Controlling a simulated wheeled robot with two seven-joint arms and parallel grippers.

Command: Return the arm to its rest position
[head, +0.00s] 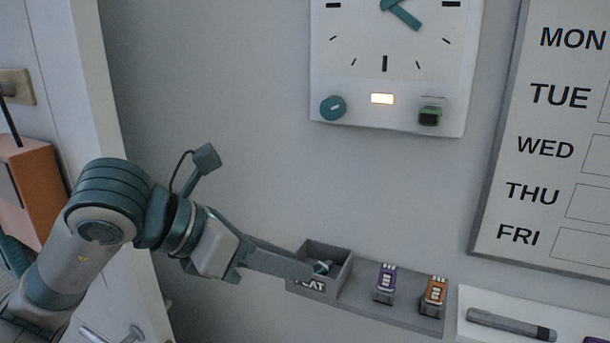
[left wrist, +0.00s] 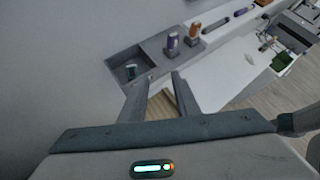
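My left arm (head: 103,205) reaches in from the left in the head view. Its gripper (head: 308,267) extends toward a small grey bin (head: 345,275) on the wall ledge. In the left wrist view the two fingers of the gripper (left wrist: 160,84) stand apart with nothing between them. My right gripper is not in view.
Purple (head: 386,282) and orange (head: 434,294) blocks stand on the ledge right of the bin. A dark cylinder (head: 511,325) lies on a white tray farther right. A clock panel (head: 392,60) and a weekday board (head: 550,150) are on the wall. Open wall space lies above the gripper.

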